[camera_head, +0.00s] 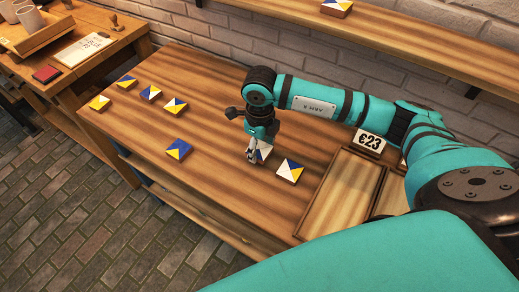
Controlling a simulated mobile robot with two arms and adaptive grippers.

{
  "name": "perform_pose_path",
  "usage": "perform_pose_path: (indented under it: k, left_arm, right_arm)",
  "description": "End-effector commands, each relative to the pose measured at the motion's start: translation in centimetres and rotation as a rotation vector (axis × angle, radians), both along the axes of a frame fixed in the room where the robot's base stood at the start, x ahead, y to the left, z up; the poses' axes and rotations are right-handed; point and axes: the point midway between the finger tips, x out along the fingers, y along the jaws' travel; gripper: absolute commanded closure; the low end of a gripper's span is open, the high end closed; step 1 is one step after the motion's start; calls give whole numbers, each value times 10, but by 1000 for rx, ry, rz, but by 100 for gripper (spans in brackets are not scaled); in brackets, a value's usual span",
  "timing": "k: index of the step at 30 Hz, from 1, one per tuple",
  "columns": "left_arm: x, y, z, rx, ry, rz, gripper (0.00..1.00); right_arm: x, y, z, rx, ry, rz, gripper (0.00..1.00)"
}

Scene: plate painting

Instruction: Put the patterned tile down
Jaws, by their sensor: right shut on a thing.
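My right gripper (252,153) is at the middle of the wooden table, pointing down from the teal arm. It is shut on a patterned tile (265,151) that shows white, blue and yellow. The gripper hides part of this tile. The tile is at or close above the tabletop; I cannot tell whether it touches. Another patterned tile (290,169), white, yellow and blue, lies just right of it, apart from it. My left gripper is not in view.
A blue and yellow tile (178,148) lies to the left on the table (215,110). Several more tiles (150,92) lie at the far left. A wooden tray (343,195) and a price sign (369,141) are on the right. A wall shelf (400,30) holds a tile (336,8).

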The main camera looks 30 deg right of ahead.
Motion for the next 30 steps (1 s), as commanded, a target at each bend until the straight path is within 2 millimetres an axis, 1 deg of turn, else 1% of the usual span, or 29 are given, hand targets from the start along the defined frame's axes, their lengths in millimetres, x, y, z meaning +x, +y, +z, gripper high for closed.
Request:
perform_pose_path:
  k: [1,3,5,12,15,16,21,30]
  left_arm:
    - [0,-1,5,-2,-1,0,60]
    - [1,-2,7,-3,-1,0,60]
    - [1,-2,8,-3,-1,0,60]
    - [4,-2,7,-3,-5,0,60]
    - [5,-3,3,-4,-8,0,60]
    - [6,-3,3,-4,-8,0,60]
    - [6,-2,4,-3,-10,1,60]
    - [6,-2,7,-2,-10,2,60]
  right_arm:
    - [-2,0,-7,-2,6,1,82]
    - [-2,1,-16,0,6,0,82]
    - [-1,1,-22,0,2,0,82]
    - [0,1,-24,-1,-1,0,82]
    - [0,1,-28,-1,-1,0,82]
    - [-1,1,-28,-1,0,0,45]
    - [-1,1,-26,-1,0,0,23]
    - [-1,1,-24,-1,0,0,23]
